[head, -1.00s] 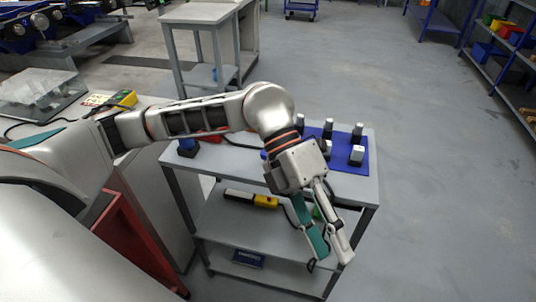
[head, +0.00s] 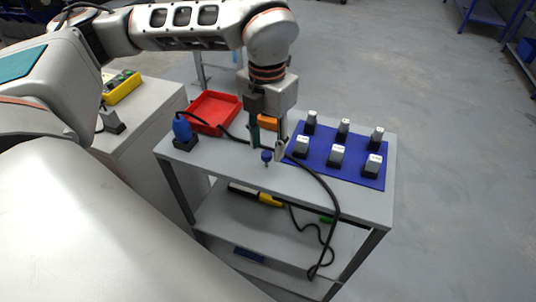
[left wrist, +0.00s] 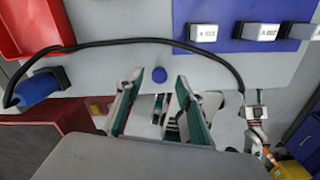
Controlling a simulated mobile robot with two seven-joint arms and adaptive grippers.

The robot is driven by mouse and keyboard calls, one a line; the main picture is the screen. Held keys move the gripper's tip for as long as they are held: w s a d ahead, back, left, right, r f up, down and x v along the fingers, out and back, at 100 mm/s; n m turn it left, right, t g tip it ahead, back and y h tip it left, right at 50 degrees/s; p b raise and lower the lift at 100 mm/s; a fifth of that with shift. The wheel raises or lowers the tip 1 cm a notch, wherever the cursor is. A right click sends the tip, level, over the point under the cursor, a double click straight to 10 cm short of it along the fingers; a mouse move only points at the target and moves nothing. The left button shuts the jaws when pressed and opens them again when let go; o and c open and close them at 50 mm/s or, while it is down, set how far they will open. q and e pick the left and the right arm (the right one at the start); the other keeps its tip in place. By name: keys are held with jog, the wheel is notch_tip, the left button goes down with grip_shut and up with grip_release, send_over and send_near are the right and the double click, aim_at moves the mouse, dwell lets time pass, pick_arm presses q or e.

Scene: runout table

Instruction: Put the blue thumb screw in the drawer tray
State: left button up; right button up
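The blue thumb screw (head: 266,156) stands on the grey cart top, near its front edge. It also shows as a round blue knob in the left wrist view (left wrist: 160,75), in the gap between the fingertips. My left gripper (head: 267,147) points down just above and behind the screw in the head view. Its two fingers are apart and nothing is held; the wrist view shows the same open fingers (left wrist: 160,84). A red open tray (head: 213,111) sits on the cart's back left; whether it is the drawer tray I cannot tell.
A blue mat (head: 318,165) with several labelled blocks lies right of the gripper. A blue plug-like part (head: 182,129) stands at left, and a black cable (head: 318,176) runs across the cart top. The lower shelf holds a yellow-black tool (head: 268,200).

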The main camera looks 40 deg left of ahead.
aim_at(267, 153)
pick_arm(q)
notch_tip(267, 153, down, 4)
jog(key=shift+f, duration=0.25)
grip_shut()
